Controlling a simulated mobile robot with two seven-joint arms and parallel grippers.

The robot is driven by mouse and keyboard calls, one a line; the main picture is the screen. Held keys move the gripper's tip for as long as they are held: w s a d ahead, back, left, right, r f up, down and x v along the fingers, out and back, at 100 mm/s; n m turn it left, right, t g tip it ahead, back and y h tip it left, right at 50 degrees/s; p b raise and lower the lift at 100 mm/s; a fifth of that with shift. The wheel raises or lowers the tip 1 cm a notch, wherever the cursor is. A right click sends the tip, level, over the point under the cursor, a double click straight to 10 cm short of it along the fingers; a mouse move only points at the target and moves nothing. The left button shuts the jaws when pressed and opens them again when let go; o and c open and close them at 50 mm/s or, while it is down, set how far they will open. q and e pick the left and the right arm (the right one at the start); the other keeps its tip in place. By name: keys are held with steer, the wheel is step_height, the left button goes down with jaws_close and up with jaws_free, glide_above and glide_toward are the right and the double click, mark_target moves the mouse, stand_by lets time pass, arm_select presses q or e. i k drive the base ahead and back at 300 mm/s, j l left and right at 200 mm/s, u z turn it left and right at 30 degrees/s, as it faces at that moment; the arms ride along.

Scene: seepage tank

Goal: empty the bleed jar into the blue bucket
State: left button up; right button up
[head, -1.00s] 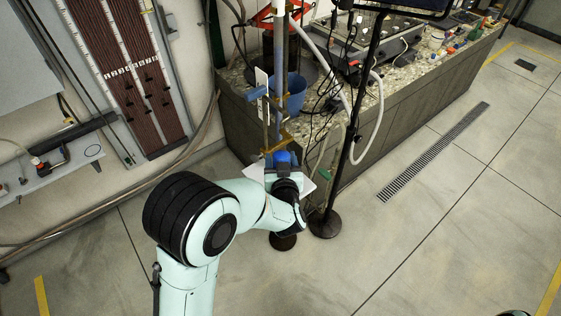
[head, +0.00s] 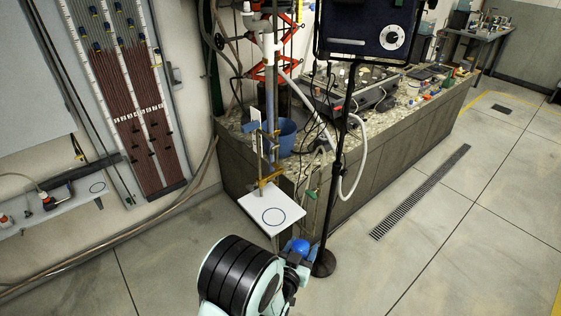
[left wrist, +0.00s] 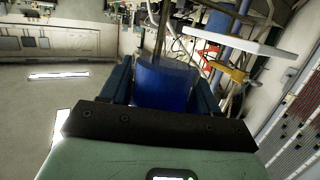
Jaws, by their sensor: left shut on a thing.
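My left gripper (head: 296,256) is shut on a small blue jar, which I take to be the bleed jar (head: 299,245). In the left wrist view the jar (left wrist: 164,82) sits between the two jaws, and its top looks see-through. The gripper is in front of and below a white platform (head: 257,219) with a dark ring on it, clear of it. The blue bucket (head: 286,136) stands on the gravel-topped bench behind the stand. Its inside is mostly hidden by the post and clamps. My right gripper is not in view.
A blue post with brass clamps (head: 270,150) rises between my arm and the bucket. A black stand (head: 335,190) with a dark box on top, loose cables and a white hose are right of it. A wall shelf (head: 75,205) with another ring is at left. The right floor is clear.

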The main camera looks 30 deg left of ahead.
mark_target(289, 127)
steer(key=j+z, duration=0.1)
steer(key=j, duration=0.5)
steer(key=k+j, duration=0.1)
steer(key=j, duration=0.5)
steer(key=j+z, duration=0.3)
steer(key=j, duration=0.9)
steer(key=i+j+z, duration=0.15)
steer(key=j+z, duration=0.35)
steer(key=j, duration=0.35)
steer(key=j+z, duration=0.45)
steer(key=j, duration=0.4)
